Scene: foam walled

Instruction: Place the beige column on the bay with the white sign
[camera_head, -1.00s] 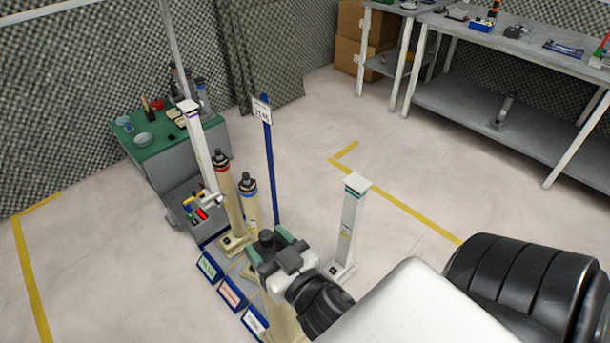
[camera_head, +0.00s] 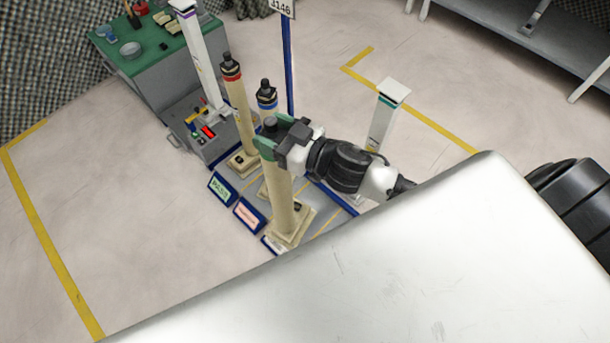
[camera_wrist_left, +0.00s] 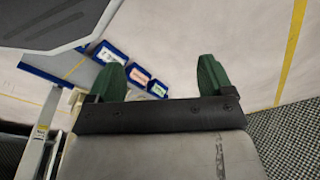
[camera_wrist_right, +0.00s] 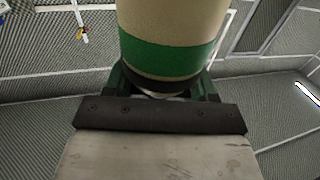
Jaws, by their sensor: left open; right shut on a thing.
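The beige column (camera_head: 281,205) with a green band stands upright in my right gripper (camera_head: 272,143), which is shut on its top. In the right wrist view the column (camera_wrist_right: 172,25) fills the space between the fingers. Its square base is over the front bay, just behind the white sign (camera_head: 274,244); I cannot tell whether the base touches the platform.
A red-banded column (camera_head: 241,115) stands in the bay behind the green sign (camera_head: 222,188). A blue-banded column (camera_head: 267,101) is close behind the held one, by the pink sign (camera_head: 249,215). White columns stand left (camera_head: 206,65) and right (camera_head: 381,125). A blue signpost (camera_head: 288,65) rises behind.

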